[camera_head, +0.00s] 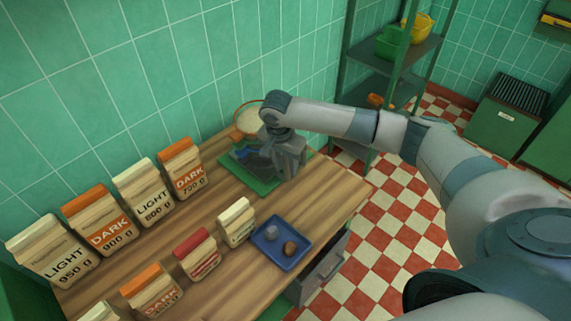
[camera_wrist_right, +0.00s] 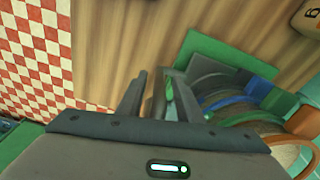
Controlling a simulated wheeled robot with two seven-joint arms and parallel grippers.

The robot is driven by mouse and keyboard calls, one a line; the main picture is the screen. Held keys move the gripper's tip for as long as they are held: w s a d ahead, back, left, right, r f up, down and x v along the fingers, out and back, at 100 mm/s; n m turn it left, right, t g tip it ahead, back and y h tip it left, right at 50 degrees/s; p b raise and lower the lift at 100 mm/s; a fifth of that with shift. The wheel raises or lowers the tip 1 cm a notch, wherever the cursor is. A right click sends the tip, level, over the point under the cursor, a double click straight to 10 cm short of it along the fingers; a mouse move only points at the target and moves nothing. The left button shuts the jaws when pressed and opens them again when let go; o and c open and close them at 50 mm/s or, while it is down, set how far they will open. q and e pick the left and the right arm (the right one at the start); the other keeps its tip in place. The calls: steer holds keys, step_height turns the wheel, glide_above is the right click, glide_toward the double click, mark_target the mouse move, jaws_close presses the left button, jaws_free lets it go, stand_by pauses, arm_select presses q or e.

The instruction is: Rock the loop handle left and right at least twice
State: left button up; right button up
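My right gripper (camera_head: 288,165) is low over the back right of the wooden counter, at the right edge of a green mat (camera_head: 262,184). In the right wrist view its fingers (camera_wrist_right: 150,82) stand apart with a narrow gap, and I see nothing clearly held between them. Just right of them, dark round shapes with a blue band (camera_wrist_right: 228,101) and a green band (camera_wrist_right: 224,121) stand by the mat (camera_wrist_right: 207,47). My left gripper is not in view.
Several labelled bags, one marked DARK (camera_head: 182,169), line the counter's left. A blue tray (camera_head: 268,250) with two small items sits in front. A shelf rack (camera_head: 375,85) stands beyond the counter's right end.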

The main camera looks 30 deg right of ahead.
steer(key=shift+r, duration=0.2)
steer(key=shift+a+r+b, duration=0.1)
steer(key=shift+r+b, duration=0.2)
steer(key=shift+r, duration=0.35)
step_height(320, 180, up, 16)
steer(key=a+b, duration=0.2)
steer(key=b, duration=0.1)
steer(key=shift+s+f, duration=0.2)
steer(key=shift+s, duration=0.25)
